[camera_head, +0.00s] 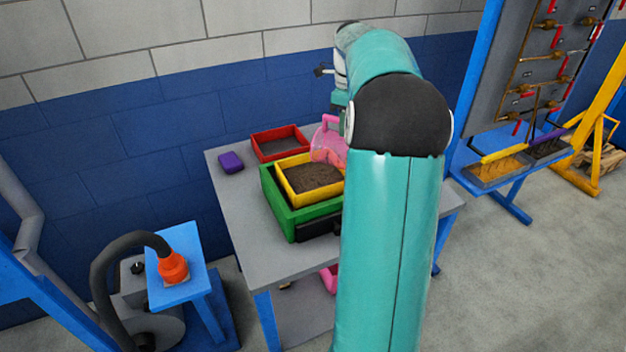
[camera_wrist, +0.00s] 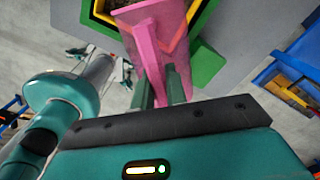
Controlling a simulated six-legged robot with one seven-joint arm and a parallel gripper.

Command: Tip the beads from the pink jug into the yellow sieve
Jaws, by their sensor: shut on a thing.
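The pink jug (camera_head: 324,152) is above the back right part of the yellow sieve (camera_head: 300,201), partly hidden by my arm. It looks tilted, with its handle side up. In the wrist view the jug (camera_wrist: 152,38) extends away from my gripper (camera_wrist: 163,88), which is shut on its handle. The yellow sieve sits on a green box and shows brown grainy material inside. A small part of the sieve (camera_wrist: 101,10) shows at the top of the wrist view. I cannot tell whether beads are in or leaving the jug.
The green box (camera_head: 279,204) stands on a grey table (camera_head: 262,262). A red tray (camera_head: 262,147) is behind the sieve, and a purple block (camera_head: 231,162) lies at left. A blue stand with an orange nozzle (camera_head: 173,267) is at front left. The table's front left is clear.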

